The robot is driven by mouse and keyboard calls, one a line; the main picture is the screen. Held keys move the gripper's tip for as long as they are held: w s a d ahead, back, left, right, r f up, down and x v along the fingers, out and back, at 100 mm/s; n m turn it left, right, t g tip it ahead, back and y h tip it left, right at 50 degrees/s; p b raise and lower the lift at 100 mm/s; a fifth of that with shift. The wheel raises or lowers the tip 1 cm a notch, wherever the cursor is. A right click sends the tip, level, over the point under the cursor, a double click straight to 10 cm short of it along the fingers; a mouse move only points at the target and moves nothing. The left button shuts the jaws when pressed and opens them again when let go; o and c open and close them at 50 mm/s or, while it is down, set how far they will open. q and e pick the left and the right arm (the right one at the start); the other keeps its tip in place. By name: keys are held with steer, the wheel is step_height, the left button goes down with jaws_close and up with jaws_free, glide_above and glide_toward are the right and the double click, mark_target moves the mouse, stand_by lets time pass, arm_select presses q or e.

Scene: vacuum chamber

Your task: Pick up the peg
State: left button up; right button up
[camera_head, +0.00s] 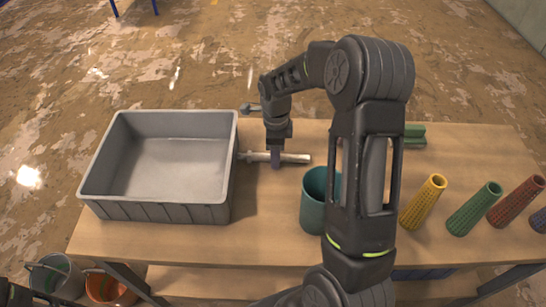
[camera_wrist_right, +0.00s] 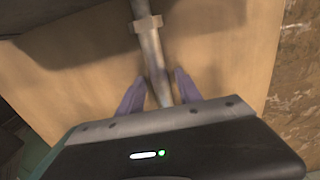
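A silver metal peg (camera_head: 295,158) with a collar lies on the wooden table, just right of the grey bin. My right gripper (camera_head: 276,164) points down over it from above. In the right wrist view the peg (camera_wrist_right: 149,42) runs between the two purple fingers of my right gripper (camera_wrist_right: 160,80). The fingers are open, with a gap visible between them and the peg. The peg's near end is hidden by the gripper body. My left gripper is not in view.
A grey bin (camera_head: 160,210) stands on the left of the table (camera_head: 270,235). A teal cup (camera_head: 313,205) stands close to my right arm. Yellow (camera_head: 424,201), green (camera_head: 474,208) and red (camera_head: 516,202) cones stand at the right. A green object (camera_head: 414,137) lies behind my arm.

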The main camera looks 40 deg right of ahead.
jaws_close()
stand_by(0.3)
steer(key=shift+r, duration=0.1)
stand_by(0.5)
steer(key=shift+d+r+b, duration=0.15)
steer(key=shift+r+b, duration=0.2)
steer(key=shift+b, duration=0.05)
step_height(320, 180, up, 6)
steer(key=shift+f+b, duration=0.1)
steer(key=shift+b, duration=0.35)
steer(key=s+d+b, duration=0.3)
steer(key=s+d, duration=0.9)
steer(key=d, duration=0.3)
steer(key=shift+d, duration=0.35)
